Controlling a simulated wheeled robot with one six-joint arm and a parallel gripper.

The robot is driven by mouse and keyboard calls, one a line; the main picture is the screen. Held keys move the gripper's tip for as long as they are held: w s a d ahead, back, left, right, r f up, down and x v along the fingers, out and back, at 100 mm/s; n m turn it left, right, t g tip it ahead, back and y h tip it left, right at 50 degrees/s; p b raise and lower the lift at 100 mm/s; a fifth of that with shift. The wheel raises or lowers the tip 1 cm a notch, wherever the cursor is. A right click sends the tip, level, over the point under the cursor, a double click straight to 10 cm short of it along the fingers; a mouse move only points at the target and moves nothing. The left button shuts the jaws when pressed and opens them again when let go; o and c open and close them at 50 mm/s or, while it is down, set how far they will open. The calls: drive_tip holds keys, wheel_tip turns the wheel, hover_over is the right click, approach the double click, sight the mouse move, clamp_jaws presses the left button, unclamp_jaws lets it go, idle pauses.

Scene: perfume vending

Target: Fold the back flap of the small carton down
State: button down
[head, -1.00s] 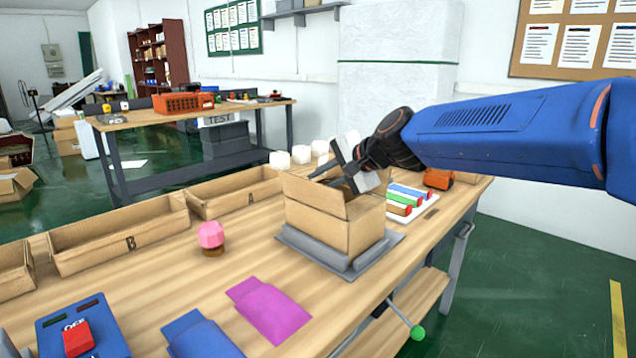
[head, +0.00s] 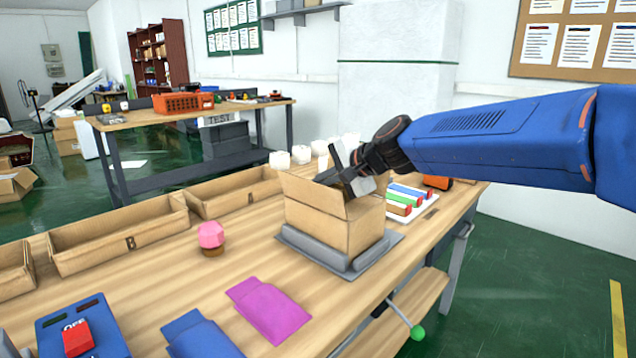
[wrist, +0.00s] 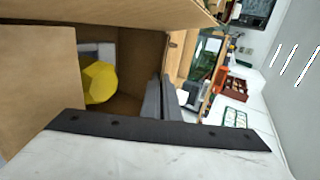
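The small brown carton (head: 318,226) stands on a grey stepped base near the table's right end. A raised flap (head: 312,194) stands along its near left side. In the wrist view, one flap (wrist: 40,90) spreads at the left and another (wrist: 140,10) crosses the top. A yellow object (wrist: 99,82) lies inside. My gripper (head: 325,177) is over the carton's top, its dark fingers partly hidden behind the raised flap. In the wrist view, the fingers (wrist: 161,100) are close together with nothing seen between them. Whether they touch a flap, I cannot tell.
The grey base (head: 340,262) surrounds the carton's foot. A white tray (head: 428,211) with coloured bars lies to its right. White cubes (head: 301,154) stand behind. Open bins (head: 120,240), a pink-topped object (head: 211,238) and a magenta pouch (head: 268,310) lie to the left.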

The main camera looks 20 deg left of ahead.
drive_tip(key=shift+s+d+f+y, duration=0.1)
drive_tip(key=shift+f+y, duration=0.05)
drive_tip(key=shift+y, duration=0.25)
drive_tip(key=c, duration=2)
unclamp_jaws()
drive_tip(key=shift+d, duration=0.1)
drive_tip(key=v, duration=1.7)
drive_tip(key=shift+s, duration=0.25)
